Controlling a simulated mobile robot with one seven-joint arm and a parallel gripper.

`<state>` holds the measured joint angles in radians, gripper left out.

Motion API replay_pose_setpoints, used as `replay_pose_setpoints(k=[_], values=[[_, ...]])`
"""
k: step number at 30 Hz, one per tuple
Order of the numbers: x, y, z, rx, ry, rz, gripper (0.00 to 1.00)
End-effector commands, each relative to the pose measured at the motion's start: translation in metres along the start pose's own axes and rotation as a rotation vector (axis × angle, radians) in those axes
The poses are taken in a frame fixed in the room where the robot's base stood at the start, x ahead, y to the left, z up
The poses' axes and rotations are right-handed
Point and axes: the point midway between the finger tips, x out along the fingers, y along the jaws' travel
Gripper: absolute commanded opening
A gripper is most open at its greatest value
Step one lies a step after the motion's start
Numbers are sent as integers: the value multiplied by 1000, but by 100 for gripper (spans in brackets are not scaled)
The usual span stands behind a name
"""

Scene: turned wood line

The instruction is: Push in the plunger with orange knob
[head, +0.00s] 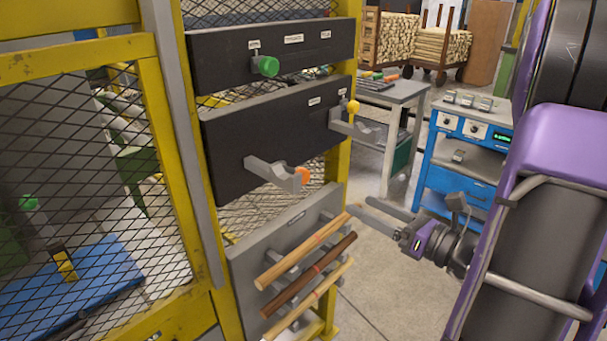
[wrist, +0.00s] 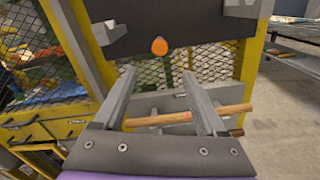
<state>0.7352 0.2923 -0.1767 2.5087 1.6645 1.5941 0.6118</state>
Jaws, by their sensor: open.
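In the wrist view the orange knob (wrist: 159,46) appears just beyond and between my fingertips, with a gap left. My gripper (head: 358,206) is open and empty, to the right of and below the knob in the head view. Its two grey fingers also show in the wrist view (wrist: 158,76), spread apart. The plunger's shaft behind the knob is hidden in the wrist view.
A yellow knob (head: 352,107) stands on the same panel, and a green knob (head: 268,66) on the upper panel. Wooden rods (head: 310,272) lie on pegs below the orange knob. A blue workbench (head: 465,150) stands at the right.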

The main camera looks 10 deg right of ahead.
Motion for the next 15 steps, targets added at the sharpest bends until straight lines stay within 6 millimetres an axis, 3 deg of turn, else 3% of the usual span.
replay_pose_setpoints(k=[5,15], values=[[27,2,0,-1,3,7,74],[102,2,-1,-2,5,7,74]])
